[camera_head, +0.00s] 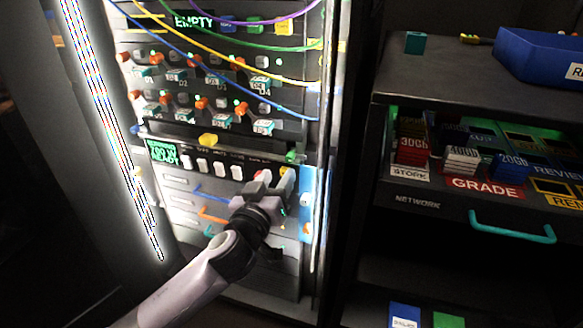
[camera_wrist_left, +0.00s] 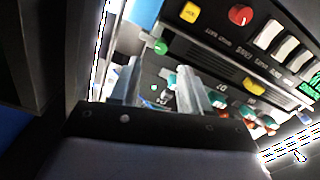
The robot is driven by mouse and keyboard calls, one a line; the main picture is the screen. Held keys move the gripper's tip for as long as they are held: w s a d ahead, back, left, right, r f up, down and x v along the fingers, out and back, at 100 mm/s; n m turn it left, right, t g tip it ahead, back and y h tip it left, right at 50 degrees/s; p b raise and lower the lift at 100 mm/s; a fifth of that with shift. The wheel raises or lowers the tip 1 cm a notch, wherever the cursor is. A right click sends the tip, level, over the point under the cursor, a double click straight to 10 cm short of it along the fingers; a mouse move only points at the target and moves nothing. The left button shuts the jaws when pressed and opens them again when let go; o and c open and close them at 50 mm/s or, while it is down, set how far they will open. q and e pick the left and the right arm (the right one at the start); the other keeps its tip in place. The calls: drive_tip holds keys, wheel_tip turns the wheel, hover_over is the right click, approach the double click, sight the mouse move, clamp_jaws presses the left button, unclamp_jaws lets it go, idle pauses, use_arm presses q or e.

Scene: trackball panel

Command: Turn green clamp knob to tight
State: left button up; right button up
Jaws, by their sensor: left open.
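The small green clamp knob (camera_head: 292,156) sits at the right edge of the rack, just above the switch panel. It also shows in the left wrist view (camera_wrist_left: 160,47), beyond the fingertips and roughly between them. My left gripper (camera_head: 275,179) is in front of the right part of the switch panel, just below the knob in the head view. Its two fingers are apart in the left wrist view (camera_wrist_left: 158,67), with nothing between them. I cannot tell whether a finger touches the panel. My right gripper is not in view.
A yellow knob (camera_head: 208,139) and white switches (camera_head: 203,164) lie left of the gripper. A red knob (camera_wrist_left: 240,15) and a yellow button (camera_wrist_left: 190,12) are close by. Cables (camera_head: 215,60) hang across the upper rack. A shelf with a teal handle (camera_head: 512,232) stands right.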

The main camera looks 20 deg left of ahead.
sight(288, 159)
use_arm(q)
drive_tip(key=shift+w+d, duration=0.1)
drive_tip(key=shift+w, duration=3.2)
clamp_jaws()
